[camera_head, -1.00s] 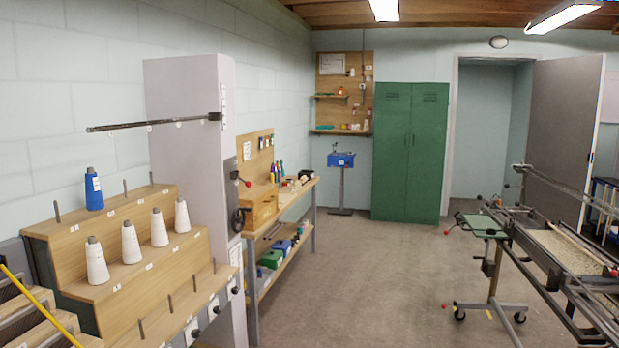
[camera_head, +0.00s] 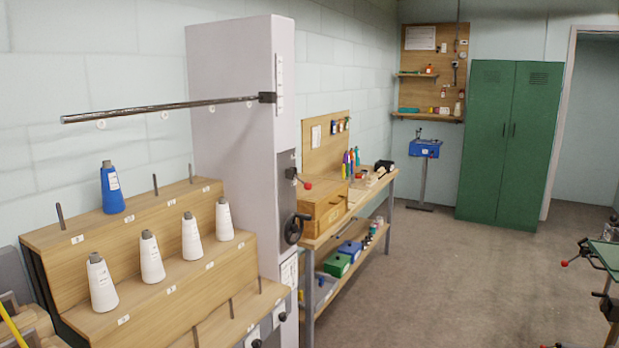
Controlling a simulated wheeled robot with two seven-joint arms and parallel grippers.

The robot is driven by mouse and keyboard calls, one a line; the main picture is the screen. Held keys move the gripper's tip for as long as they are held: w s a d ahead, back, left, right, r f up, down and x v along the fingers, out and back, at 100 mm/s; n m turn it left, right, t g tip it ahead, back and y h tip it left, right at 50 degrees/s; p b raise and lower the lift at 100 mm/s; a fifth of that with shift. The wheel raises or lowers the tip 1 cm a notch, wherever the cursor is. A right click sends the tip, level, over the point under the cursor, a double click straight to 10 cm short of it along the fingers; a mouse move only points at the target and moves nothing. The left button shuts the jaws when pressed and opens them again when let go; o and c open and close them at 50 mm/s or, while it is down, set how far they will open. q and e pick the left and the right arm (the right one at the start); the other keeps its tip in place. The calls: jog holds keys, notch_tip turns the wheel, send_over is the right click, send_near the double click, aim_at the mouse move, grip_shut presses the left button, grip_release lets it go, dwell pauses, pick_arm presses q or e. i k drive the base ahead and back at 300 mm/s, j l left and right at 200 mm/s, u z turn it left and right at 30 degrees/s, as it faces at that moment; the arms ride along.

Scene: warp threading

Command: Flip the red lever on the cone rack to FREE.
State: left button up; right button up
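The cone rack is a stepped wooden stand (camera_head: 100,240) at the lower left, beside a tall pale column (camera_head: 235,130). A lever with a red knob (camera_head: 307,185) sticks out from a dark plate on the column's right face, above a black handwheel (camera_head: 293,229). The lever points right and slightly down. Its FREE marking cannot be read. A blue cone (camera_head: 112,190) stands on the upper step, and several white cones (camera_head: 151,258) stand on the step below. Neither of my grippers is in view.
A wooden workbench (camera_head: 340,225) with a box (camera_head: 323,205) and tools stands just behind the column. A dark horizontal bar (camera_head: 165,108) reaches left from the column. A green locker (camera_head: 510,145) is at the back.

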aim_at(308, 186)
jog(key=i+l+u, duration=0.3)
jog(key=i+l, duration=1.65)
jog(key=i, duration=0.05)
